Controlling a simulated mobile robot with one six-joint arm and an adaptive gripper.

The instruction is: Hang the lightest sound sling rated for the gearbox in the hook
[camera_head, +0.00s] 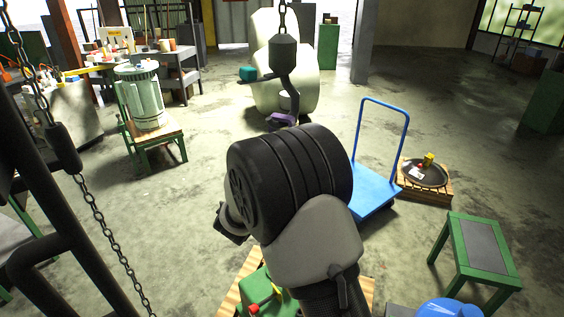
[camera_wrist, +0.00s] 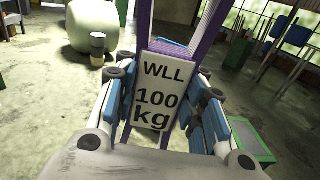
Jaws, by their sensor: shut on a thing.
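A purple sling (camera_wrist: 208,40) with a white tag (camera_wrist: 157,88) reading "WLL 100 kg" is between the blue pads of my gripper (camera_wrist: 160,80) in the wrist view. My gripper is shut on it. In the head view a small purple part of the sling (camera_head: 281,119) shows just beyond my wrist; my arm hides the rest. The dark hook (camera_head: 285,62) hangs from a chain at the top centre. Its lower end appears just above the purple part; I cannot tell whether they touch. A green housing (camera_head: 259,292) shows partly below my arm; I cannot tell whether it is the gearbox.
A blue trolley (camera_head: 374,196) and a pallet with a dark round tray (camera_head: 426,174) stand at right. A green stool (camera_head: 482,248) is nearer. A pale green machine (camera_head: 140,98) sits on a stand at left. A chain (camera_head: 110,235) hangs at left. Open floor lies at right.

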